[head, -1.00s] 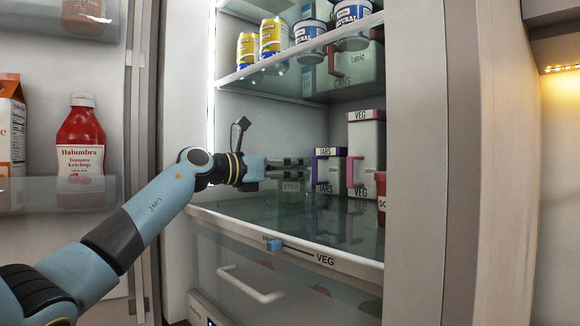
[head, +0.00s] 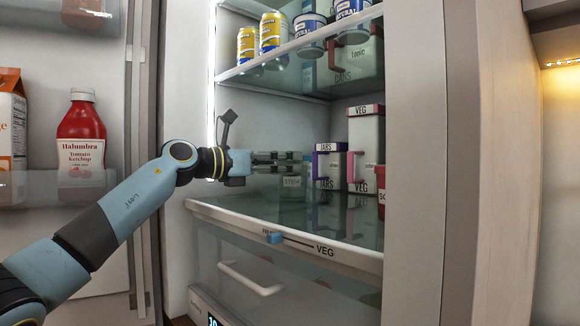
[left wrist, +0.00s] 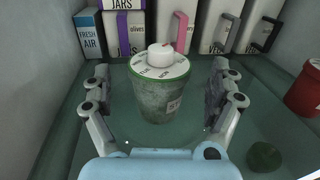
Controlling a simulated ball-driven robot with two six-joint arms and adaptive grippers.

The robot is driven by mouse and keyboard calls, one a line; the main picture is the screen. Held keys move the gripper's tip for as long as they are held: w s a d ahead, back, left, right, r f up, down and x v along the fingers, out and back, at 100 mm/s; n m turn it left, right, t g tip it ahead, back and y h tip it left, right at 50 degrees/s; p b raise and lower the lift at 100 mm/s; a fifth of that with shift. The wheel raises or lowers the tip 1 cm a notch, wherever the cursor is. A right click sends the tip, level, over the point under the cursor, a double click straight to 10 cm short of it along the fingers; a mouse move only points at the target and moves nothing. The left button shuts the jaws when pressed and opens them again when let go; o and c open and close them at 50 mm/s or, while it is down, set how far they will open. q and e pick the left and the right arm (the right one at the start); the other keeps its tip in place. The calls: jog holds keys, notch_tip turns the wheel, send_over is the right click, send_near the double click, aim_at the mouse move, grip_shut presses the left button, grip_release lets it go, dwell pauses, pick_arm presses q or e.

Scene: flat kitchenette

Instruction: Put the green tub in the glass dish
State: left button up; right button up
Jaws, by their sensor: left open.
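A tub (left wrist: 160,98) with a green rim, a pale printed lid and a white knob stands upright on the fridge shelf. My left gripper (left wrist: 158,88) is open, with one finger on each side of the tub and visible gaps between. In the head view the left gripper (head: 298,160) reaches in from the left at the tub's upper part. I see no glass dish. My right gripper is not in view.
Behind the tub stand labelled boxes, JARS (head: 328,165) and VEG (head: 366,148). A red container (left wrist: 305,90) is at the right. A glass shelf (head: 330,80) with cans is above. The fridge door with a ketchup bottle (head: 82,145) stands at the left.

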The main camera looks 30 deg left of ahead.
pick_arm(q)
jog(key=shift+b+v, duration=0.45)
jog(key=shift+v, duration=1.8)
